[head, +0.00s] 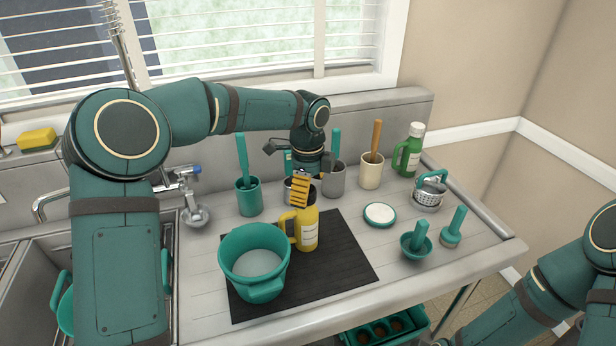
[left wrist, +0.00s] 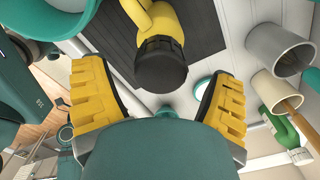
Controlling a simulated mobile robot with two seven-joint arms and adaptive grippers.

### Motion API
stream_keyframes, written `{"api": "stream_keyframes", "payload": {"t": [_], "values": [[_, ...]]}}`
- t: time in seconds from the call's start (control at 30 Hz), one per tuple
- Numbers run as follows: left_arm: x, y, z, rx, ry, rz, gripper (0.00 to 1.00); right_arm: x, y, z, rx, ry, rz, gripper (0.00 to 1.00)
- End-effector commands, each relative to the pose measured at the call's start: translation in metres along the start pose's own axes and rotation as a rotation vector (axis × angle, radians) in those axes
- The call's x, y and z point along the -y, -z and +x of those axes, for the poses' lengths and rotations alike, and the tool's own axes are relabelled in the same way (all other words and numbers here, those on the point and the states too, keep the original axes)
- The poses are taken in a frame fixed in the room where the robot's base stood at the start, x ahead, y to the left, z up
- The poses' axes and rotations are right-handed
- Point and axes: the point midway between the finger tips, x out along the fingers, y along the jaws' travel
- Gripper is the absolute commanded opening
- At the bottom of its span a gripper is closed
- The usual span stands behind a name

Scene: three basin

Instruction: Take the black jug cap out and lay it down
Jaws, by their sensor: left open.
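The yellow jug (head: 308,232) stands upright on the black mat (head: 345,265), beside the teal pot. Its black cap (left wrist: 160,62) is on the jug's neck in the left wrist view. In the left wrist view the gripper (left wrist: 160,85) is open, with one yellow finger on each side of the cap and clear gaps between. Nothing is held. My right arm shows at the lower right, but its gripper is out of the picture.
The teal pot (head: 255,250) stands left of the jug. Cups with handled tools (head: 248,196) line the back. A round white disc (head: 380,213), two teal-handled brushes and a green bottle (head: 408,155) are to the right. Free counter lies right of the mat.

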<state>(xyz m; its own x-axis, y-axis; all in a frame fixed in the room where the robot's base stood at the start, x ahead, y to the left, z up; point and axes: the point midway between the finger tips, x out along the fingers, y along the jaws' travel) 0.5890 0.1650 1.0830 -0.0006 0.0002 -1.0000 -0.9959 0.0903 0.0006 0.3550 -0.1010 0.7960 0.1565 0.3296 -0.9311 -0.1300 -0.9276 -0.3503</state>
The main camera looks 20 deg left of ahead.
Motion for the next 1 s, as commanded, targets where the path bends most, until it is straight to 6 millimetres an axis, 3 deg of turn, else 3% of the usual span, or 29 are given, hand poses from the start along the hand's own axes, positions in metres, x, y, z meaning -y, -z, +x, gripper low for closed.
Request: {"api": "stream_keyframes", "payload": {"t": [0.43,0.63,0.77,0.8,0.9,1.0], "values": [[-0.0001,0.0003,0.0085,-0.001,0.000,0.000,0.85,-0.0004,-0.0007,0.0011,0.002,0.000,0.000,0.47],[-0.0001,0.0003,0.0083,-0.001,0.000,0.000,0.15,-0.0004,-0.0006,0.0012,0.001,0.000,0.000,0.47],[-0.0001,0.0003,0.0083,-0.001,0.000,0.000,0.13,-0.0005,-0.0006,0.0012,0.001,0.000,0.000,0.47],[-0.0001,0.0003,0.0083,-0.001,0.000,0.000,0.35,-0.0005,-0.0005,0.0012,0.001,0.000,0.000,0.47],[-0.0001,0.0003,0.0083,-0.001,0.000,0.000,0.04,-0.0005,-0.0005,0.0012,0.001,0.000,0.000,0.47],[-0.0001,0.0003,0.0080,-0.001,0.000,0.000,0.04,-0.0004,-0.0005,0.0010,0.001,0.000,0.000,0.47]]}}
